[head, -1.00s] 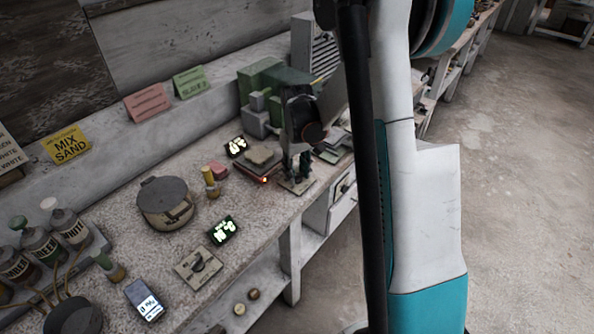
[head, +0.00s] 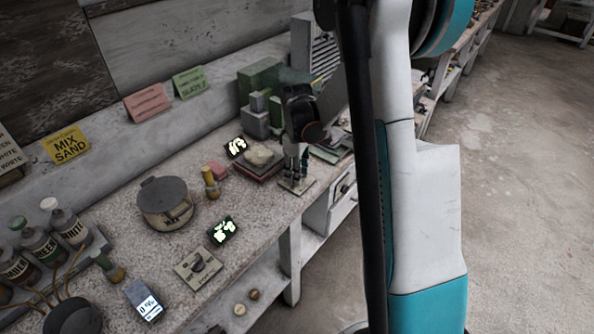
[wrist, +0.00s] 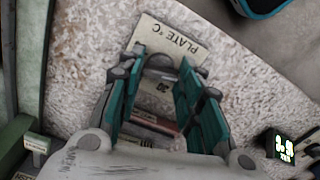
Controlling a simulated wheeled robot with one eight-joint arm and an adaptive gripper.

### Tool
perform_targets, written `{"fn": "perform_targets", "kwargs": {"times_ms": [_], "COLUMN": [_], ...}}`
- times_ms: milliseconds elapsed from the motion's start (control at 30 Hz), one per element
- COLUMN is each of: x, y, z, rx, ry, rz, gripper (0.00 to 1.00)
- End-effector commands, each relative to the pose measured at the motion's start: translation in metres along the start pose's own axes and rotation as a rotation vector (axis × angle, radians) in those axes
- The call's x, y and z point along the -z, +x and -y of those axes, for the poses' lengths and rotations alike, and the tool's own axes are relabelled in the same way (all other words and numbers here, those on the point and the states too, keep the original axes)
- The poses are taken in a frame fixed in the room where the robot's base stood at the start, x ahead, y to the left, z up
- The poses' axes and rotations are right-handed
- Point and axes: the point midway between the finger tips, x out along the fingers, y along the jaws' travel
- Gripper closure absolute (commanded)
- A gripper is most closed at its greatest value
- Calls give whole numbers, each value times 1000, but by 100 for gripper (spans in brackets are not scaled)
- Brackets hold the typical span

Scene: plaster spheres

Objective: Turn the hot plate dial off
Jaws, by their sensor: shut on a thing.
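The hot plate (head: 252,170), a low dark reddish slab with a pale lump on it, sits on the bench in the head view. Its pale dial panel (head: 304,188) lies to its right, near the bench's front edge. My gripper (head: 297,178) reaches straight down onto that panel. In the wrist view the panel (wrist: 188,45) reads "PLATE °C", and a grey rounded dial (wrist: 160,65) sits between the teal fingers. My gripper (wrist: 158,78) is shut on this dial. The dial's pointer and most of its scale are hidden by the fingers.
A second dial panel (head: 199,268) lies nearer, beside a round lidded pot (head: 165,203). Small lit displays (head: 223,230) stand around. Green and grey blocks (head: 258,100) are behind my gripper. Labelled bottles (head: 70,228) stand at the left.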

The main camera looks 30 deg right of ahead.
Motion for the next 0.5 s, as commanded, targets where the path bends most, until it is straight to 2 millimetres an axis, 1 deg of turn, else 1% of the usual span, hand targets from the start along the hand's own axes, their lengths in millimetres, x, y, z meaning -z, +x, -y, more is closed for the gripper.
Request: {"fn": "perform_targets", "kwargs": {"times_ms": [433, 467, 500], "x": [0, 0, 0], "y": [0, 0, 0], "z": [0, 0, 0], "rx": [0, 0, 0], "ry": [-11, -11, -10], "rz": [0, 0, 0], "gripper": [91, 60, 51]}}
